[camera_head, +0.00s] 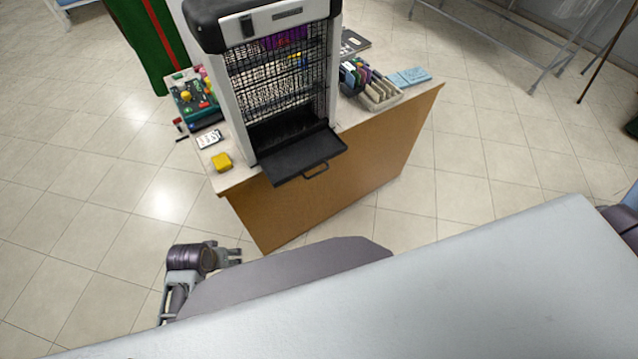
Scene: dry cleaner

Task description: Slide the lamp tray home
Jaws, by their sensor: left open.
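A black tray with a handle (303,157) sticks out toward me from the bottom of an upright device with a white frame and black wire grille (278,75). The tray is pulled partly out and overhangs the front edge of the counter. My left gripper (236,256) is low at the left, over the floor and in front of the counter. It is open and empty, well apart from the tray. My right gripper is not in view; only a bit of what looks like my right arm shows at the right edge.
The device stands on a wooden counter (335,185). A yellow block (222,162), a white card (209,139) and a green box with coloured knobs (196,98) lie left of it. A card rack (372,88) and blue pads (409,77) lie right.

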